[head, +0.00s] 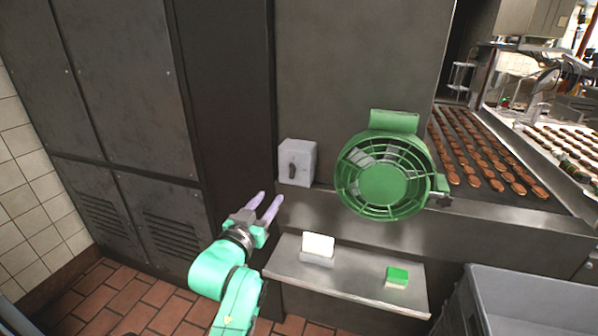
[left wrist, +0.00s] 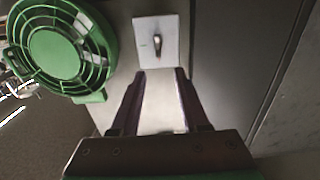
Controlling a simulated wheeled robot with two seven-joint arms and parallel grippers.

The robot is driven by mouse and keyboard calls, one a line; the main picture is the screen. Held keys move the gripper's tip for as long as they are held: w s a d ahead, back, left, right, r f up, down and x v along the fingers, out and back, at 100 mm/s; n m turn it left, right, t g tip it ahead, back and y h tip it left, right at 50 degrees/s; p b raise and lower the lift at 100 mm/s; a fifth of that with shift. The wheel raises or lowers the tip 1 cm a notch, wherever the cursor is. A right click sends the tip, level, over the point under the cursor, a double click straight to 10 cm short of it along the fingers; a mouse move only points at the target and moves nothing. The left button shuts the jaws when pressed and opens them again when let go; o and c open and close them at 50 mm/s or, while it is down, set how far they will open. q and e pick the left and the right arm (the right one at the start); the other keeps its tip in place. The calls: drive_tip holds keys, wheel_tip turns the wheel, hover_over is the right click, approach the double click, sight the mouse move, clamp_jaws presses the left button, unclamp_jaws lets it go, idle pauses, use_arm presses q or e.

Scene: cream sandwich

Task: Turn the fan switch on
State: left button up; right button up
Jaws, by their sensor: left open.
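The fan (left wrist: 58,45) shows at the upper left there. My right gripper is in neither view.
A metal shelf (head: 345,284) below the fan holds a white block (head: 318,245) and a green-topped sponge (head: 397,276). A grey bin (head: 530,300) stands at the lower right. A conveyor (head: 500,135) carries several rows of brown sandwich biscuits at the right.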

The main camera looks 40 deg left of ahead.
use_arm(q)
drive_tip(key=p, duration=0.1)
approach(291, 171)
drive_tip(key=p+x, duration=0.2)
drive_tip(key=x, duration=0.5)
drive_tip(key=shift+w+a, duration=0.1)
drive_tip(key=shift+a, duration=0.15)
drive_tip(key=shift+w, duration=0.5)
drive_tip(key=shift+s, duration=0.1)
clamp_jaws()
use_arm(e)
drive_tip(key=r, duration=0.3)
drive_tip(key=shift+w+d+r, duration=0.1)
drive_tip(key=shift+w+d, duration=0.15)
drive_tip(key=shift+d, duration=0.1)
